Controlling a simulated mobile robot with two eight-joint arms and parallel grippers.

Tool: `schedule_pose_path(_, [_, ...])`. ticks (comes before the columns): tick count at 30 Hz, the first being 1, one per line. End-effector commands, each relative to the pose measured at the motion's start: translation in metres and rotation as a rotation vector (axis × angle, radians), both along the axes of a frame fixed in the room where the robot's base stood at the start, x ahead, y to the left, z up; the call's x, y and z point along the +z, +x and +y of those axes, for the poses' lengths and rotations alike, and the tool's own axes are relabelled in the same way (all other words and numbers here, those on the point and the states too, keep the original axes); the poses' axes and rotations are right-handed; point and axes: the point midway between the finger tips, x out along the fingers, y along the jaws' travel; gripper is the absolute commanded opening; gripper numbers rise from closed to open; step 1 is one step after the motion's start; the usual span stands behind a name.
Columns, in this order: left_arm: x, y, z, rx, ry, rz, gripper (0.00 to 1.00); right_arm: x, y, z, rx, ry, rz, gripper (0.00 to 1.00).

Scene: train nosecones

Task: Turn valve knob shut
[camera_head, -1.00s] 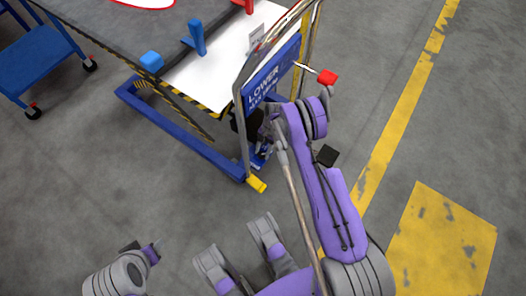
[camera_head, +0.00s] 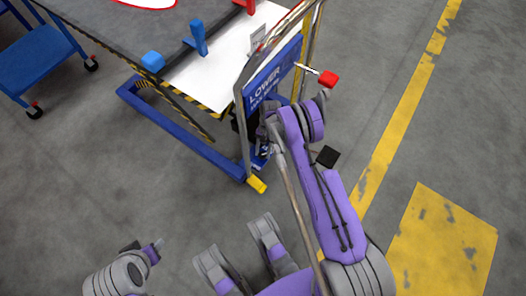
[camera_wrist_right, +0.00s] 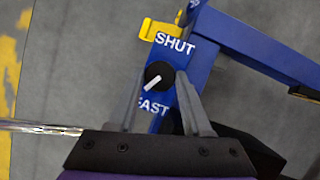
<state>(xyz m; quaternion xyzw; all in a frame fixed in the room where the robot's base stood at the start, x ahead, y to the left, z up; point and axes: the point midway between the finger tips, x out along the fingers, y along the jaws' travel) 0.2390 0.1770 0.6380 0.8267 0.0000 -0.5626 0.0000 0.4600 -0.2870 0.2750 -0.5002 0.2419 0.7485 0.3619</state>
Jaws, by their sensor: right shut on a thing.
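The valve knob (camera_wrist_right: 155,74) is a round black knob with a white pointer bar, on a blue panel in the right wrist view. The word SHUT is above it and FAST below left. The bar slants from upper right to lower left, its lower end towards FAST. My right gripper (camera_wrist_right: 161,76) is shut on the knob, one grey finger on each side. In the head view my right gripper is at the blue cart's near end, mostly hidden behind the wrist, and the knob is hidden.
The blue lift cart (camera_head: 195,147) has a metal handle frame (camera_head: 242,120), a LOWER panel (camera_head: 272,75) and a red-tipped lever (camera_head: 328,79) close to my right arm. A yellow-tipped foot (camera_head: 257,185) juts out below. A blue trolley (camera_head: 40,65) stands far left. Floor at left front is clear.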

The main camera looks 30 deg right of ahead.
Motion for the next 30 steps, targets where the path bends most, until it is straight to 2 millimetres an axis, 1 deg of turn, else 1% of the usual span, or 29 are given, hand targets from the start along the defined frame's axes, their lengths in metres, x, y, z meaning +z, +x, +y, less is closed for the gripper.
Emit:
schedule_pose_path(1, [0.0,0.0,0.0,0.0,0.0,0.0,0.5,0.0,0.0,0.0,0.001,0.0,0.0,0.0])
schedule_pose_path(2, [0.0,0.0,0.0,0.0,0.0,0.0,0.5,0.0,0.0,0.0,0.001,0.0,0.0,0.53])
schedule_pose_path(6, [0.0,0.0,0.0,0.0,0.0,0.0,0.5,0.0,0.0,0.0,0.0,0.0,0.0,0.78])
schedule_pose_path(14, [0.0,0.0,0.0,0.0,0.0,0.0,0.5,0.0,0.0,0.0,0.0,0.0,0.0,0.78])
schedule_pose_path(17, [0.001,0.0,0.0,0.0,0.0,0.0,0.5,0.004,0.001,-0.001,-0.001,0.0,0.0,0.78])
schedule_pose_path(20, [0.004,-0.001,0.0,0.0,0.0,0.001,0.5,0.017,0.004,-0.005,-0.001,0.0,0.0,0.78])
schedule_pose_path(27, [0.012,-0.002,0.0,0.0,0.0,0.001,0.5,0.054,0.013,-0.017,-0.001,0.0,0.0,0.78])
schedule_pose_path(30, [0.014,-0.003,0.0,0.0,0.0,0.0,0.5,0.064,0.016,-0.021,-0.001,0.0,0.0,0.78])
